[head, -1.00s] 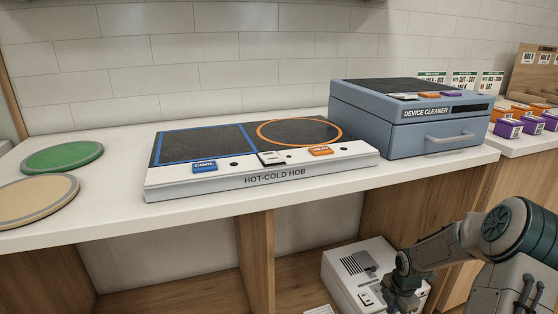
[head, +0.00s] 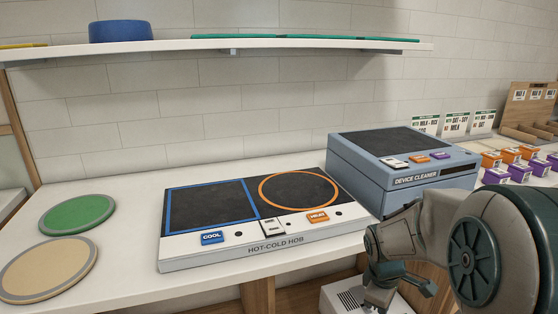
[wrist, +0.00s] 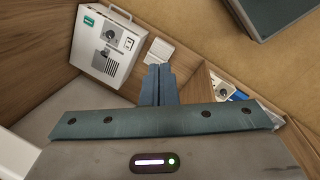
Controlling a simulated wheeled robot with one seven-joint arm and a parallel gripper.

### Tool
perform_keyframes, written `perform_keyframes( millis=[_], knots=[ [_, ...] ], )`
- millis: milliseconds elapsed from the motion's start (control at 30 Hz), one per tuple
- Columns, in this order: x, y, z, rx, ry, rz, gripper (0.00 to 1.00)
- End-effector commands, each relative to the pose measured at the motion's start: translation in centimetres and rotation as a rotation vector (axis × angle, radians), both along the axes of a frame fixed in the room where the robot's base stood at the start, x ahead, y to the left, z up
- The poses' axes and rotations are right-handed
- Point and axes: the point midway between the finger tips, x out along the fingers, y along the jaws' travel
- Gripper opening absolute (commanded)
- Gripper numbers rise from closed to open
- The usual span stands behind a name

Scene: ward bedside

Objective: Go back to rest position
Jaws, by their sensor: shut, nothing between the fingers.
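My gripper (head: 378,298) hangs low at the front edge of the counter, in the lower right of the head view, with my arm bent above it. In the wrist view its two fingers (wrist: 159,84) are together with nothing between them. It is clear of the counter-top things. Below it, a white device (wrist: 108,45) with a green label sits in an open wooden compartment; part of it also shows in the head view (head: 345,300).
On the counter (head: 135,280) are a hot-cold hob (head: 265,245), a device cleaner (head: 350,170), a green disc (head: 76,213) and a tan disc (head: 48,268). Purple and orange boxes (head: 520,173) stand at the right. A shelf (head: 270,46) runs above.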

Motion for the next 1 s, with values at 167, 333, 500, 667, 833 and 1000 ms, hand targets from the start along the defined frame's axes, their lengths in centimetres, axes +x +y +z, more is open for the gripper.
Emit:
perform_keyframes(
  millis=[167,333,500,667,833,1000],
  knots=[
    [-4.0,3.0,9.3,0.044,-0.097,-0.273,0.0],
    [-8.0,5.6,15.4,0.135,-0.176,-0.531,0.0],
    [-11.5,7.6,19.5,0.239,-0.217,-0.741,0.0],
    [-13.2,8.5,20.9,0.303,-0.225,-0.852,0.0],
    [-13.7,8.8,21.0,0.319,-0.224,-0.884,0.0],
    [-13.6,8.7,20.9,0.318,-0.224,-0.883,0.0]
  ],
)
